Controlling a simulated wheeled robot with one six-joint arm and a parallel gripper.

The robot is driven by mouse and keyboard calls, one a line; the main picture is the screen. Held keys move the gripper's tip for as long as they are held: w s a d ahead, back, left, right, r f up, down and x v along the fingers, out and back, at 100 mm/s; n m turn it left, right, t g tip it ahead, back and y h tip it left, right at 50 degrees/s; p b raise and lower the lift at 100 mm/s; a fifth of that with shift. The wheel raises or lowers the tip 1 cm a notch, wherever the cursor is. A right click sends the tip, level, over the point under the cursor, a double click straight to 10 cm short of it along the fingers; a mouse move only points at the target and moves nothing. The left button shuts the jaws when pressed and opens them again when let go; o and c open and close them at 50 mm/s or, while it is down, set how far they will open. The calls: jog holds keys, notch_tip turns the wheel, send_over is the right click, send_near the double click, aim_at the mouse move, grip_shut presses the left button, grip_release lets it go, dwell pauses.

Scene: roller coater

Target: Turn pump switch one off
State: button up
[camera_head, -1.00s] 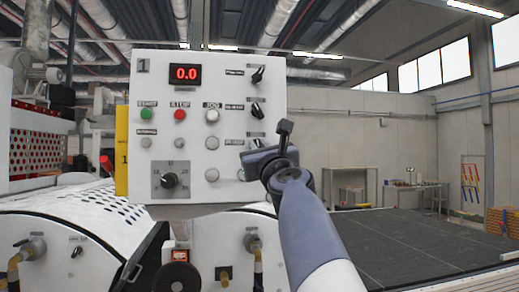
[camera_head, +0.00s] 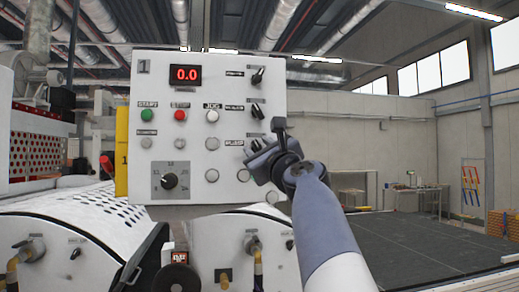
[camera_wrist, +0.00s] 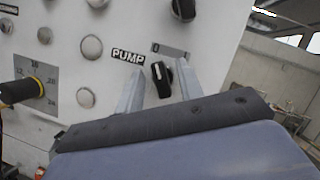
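The pump switch (camera_wrist: 162,76) is a black rotary knob with a white mark, right of the PUMP label (camera_wrist: 128,56) in the wrist view. Its handle stands near upright, leaning slightly left. A grey plate above it shows a 0 (camera_wrist: 157,48) at its left end; the rest of the plate is hard to read. My gripper (camera_wrist: 159,66) is open, with one finger on each side of the knob and gaps visible between. In the head view my gripper (camera_head: 258,152) is in front of the panel's right side and mostly hides this knob.
The white control panel (camera_head: 155,100) carries a red 0.0 display (camera_head: 186,75), a green start button (camera_head: 147,115), a red stop button (camera_head: 180,115) and a large dial (camera_head: 169,181). Two more black switches (camera_head: 257,76) (camera_head: 257,110) sit above the pump switch. Open room lies right of the panel.

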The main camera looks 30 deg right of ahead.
jog(key=b+v, duration=0.4)
jog(key=v, duration=0.6)
jog(key=shift+s, duration=0.4)
jog(key=shift+f, duration=0.1)
jog(key=p+x, duration=0.4)
jog(key=x, duration=0.6)
jog(key=shift+w+r, duration=0.25)
jog(key=shift+w+m, duration=0.25)
jog(key=shift+m, duration=0.05)
jog(key=shift+f+m+h, duration=0.15)
jog(key=shift+m+h, duration=0.15)
jog(key=shift+m, duration=0.3)
jog(key=shift+s+a+m+h, duration=0.15)
jog(key=shift+m+h, duration=0.15)
jog(key=shift+m, duration=0.2)
jog(key=shift+m+h, duration=0.4)
jog(key=shift+m, duration=0.2)
